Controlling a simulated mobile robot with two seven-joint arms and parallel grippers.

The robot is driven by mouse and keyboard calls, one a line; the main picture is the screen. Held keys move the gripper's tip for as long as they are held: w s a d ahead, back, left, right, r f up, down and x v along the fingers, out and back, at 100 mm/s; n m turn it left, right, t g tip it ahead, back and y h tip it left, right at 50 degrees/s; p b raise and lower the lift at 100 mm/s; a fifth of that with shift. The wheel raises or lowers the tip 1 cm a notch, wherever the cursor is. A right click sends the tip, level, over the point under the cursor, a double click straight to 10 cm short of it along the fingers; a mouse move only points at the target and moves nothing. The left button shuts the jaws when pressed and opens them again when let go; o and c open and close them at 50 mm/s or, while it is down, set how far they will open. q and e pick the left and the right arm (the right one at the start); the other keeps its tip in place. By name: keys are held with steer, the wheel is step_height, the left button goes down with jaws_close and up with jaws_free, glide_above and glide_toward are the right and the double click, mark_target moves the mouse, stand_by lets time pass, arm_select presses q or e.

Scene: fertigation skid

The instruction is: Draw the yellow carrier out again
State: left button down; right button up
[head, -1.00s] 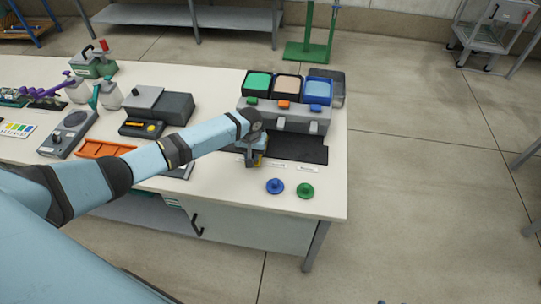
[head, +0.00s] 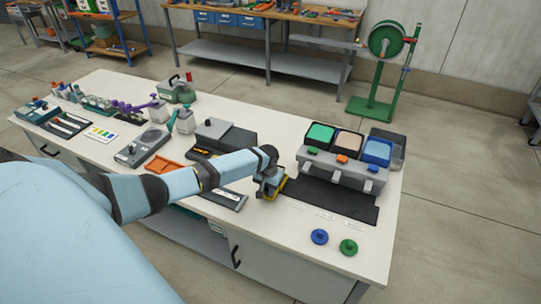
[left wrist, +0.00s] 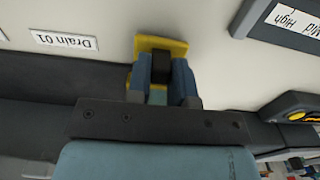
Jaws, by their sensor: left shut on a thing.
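The yellow carrier (head: 285,186) shows as yellow edges around my left gripper (head: 268,185) in the head view, just left of the black mat's left end. In the left wrist view the yellow carrier (left wrist: 150,44) sticks out beyond the fingertips of my left gripper (left wrist: 163,75), which is shut on it around a dark upright part. The fingers hide much of the carrier. I cannot tell whether it touches the table. My right gripper is not in view.
A grey station (head: 341,172) with green, tan and blue bins stands behind the black mat (head: 330,199). A blue knob (head: 319,236) and a green knob (head: 348,247) lie near the front edge. A grey box device (head: 225,138) and an orange tray (head: 163,168) lie left.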

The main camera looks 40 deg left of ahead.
arm_select(q)
steer(key=shift+a, duration=0.25)
steer(key=c, duration=1)
jaws_free()
steer(key=shift+s+a, duration=0.1)
steer(key=shift+r, duration=0.15)
step_height(320, 180, up, 14)
steer(key=shift+f+b, duration=0.2)
steer(key=shift+b, duration=0.1)
